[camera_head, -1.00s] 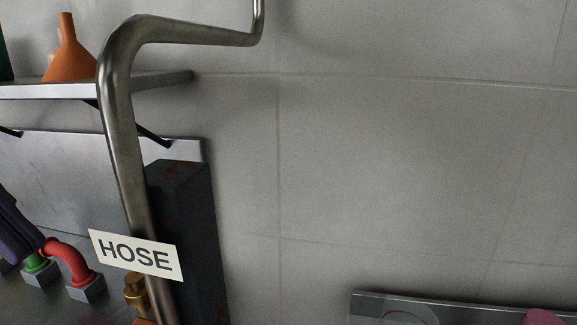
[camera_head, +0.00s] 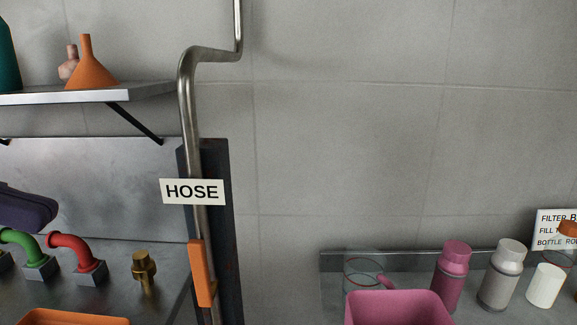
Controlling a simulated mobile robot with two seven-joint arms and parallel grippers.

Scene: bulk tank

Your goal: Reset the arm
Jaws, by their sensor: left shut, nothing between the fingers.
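My left gripper (camera_head: 40,210), dark purple and rounded, comes in from the left edge in the head view. It is shut and empty, in front of the grey back panel and above the green elbow pipe (camera_head: 22,240) in the picture. Its fingers are hard to make out, and the rest of the arm is out of frame. My right gripper is not in view.
A metal pipe with a HOSE sign (camera_head: 192,192) and orange handle (camera_head: 202,275) stands mid-left. A shelf (camera_head: 140,91) holds an orange funnel (camera_head: 88,68). A pink bin (camera_head: 398,310) and several bottles stand lower right. The central wall is bare.

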